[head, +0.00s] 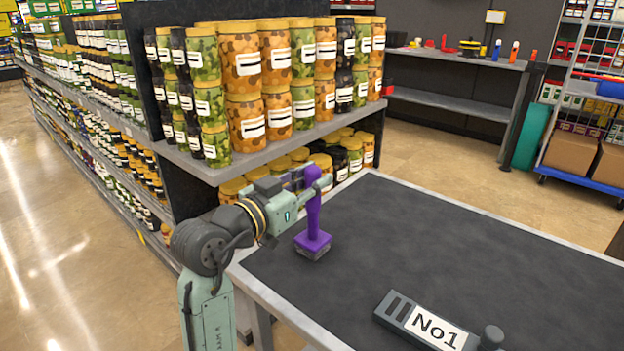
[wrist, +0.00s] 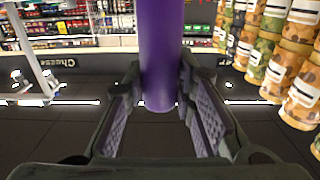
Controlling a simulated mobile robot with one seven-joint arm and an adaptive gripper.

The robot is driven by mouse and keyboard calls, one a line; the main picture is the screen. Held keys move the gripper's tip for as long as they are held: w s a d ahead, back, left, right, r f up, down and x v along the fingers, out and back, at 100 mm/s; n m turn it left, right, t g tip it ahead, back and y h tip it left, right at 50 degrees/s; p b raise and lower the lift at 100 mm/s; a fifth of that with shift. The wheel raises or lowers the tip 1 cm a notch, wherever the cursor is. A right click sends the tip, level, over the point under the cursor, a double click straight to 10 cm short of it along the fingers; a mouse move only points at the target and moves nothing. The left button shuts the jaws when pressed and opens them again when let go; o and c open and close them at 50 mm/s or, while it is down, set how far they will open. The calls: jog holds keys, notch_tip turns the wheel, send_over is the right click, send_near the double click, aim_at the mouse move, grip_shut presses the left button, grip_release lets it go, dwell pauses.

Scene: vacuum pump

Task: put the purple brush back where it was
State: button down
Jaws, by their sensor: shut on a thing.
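The purple brush (head: 313,220) is upright at the left end of the dark-topped table (head: 390,215), with its wide head down and its handle up. I cannot tell whether its head touches the table top or hangs just above it. My gripper (head: 318,183) is shut on the upper handle. In the wrist view, the purple handle (wrist: 160,60) stands between the two padded fingers (wrist: 158,105). The brush's head is out of the wrist view.
A grey block labelled No1 (head: 425,322) with a round knob lies at the table's front. The middle and right of the table are clear. Shelves of jars (head: 262,85) stand close behind the table's left end. A cart with boxes (head: 575,150) stands at the far right.

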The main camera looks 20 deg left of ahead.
jog(key=c, duration=1.3)
grip_release()
jog(key=shift+f, duration=0.1)
jog(key=shift+c, duration=0.2)
